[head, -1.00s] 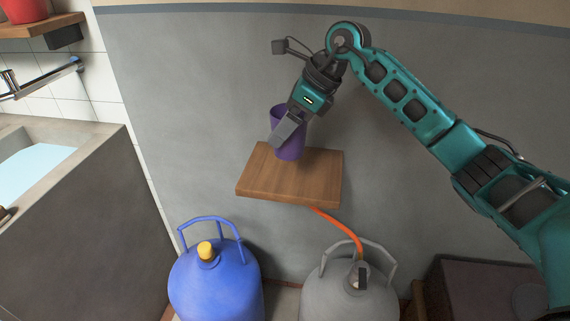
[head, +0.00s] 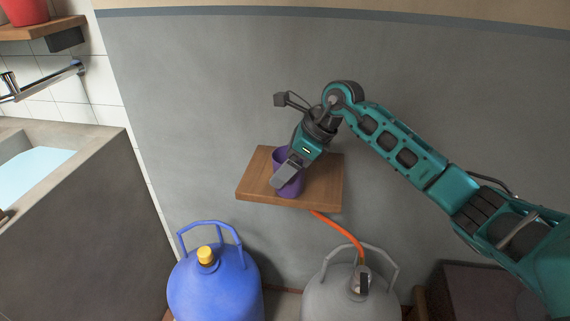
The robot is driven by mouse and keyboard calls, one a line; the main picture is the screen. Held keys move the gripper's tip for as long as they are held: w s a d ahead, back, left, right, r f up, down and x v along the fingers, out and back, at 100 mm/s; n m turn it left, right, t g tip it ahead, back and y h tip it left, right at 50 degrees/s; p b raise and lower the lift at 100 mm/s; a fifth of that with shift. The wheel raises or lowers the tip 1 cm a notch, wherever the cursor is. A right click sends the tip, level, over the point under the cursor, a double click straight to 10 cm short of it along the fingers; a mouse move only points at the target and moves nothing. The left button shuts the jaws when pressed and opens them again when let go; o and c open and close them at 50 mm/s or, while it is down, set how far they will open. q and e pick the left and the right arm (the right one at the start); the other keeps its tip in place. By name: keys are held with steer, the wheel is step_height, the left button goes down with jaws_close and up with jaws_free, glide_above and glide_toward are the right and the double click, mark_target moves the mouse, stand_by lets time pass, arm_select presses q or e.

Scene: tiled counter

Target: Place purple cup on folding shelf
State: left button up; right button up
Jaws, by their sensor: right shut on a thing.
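The purple cup (head: 292,186) is upright in the head view, in front of or on the wooden folding shelf (head: 322,188) on the grey wall. My right gripper (head: 284,177) is shut on the cup, its finger across the cup's front left side. The cup's base appears at or just above the shelf top, near its front edge; I cannot tell whether it touches. Part of the cup's upper right side is hidden by the gripper. My left gripper is not in view.
A blue gas bottle (head: 215,283) and a grey gas bottle (head: 345,297) with an orange hose (head: 340,229) stand below the shelf. A sink counter (head: 85,215) is at the left. The shelf's right part is clear.

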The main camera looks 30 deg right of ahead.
steer(key=o, duration=1)
steer(key=shift+f, duration=0.1)
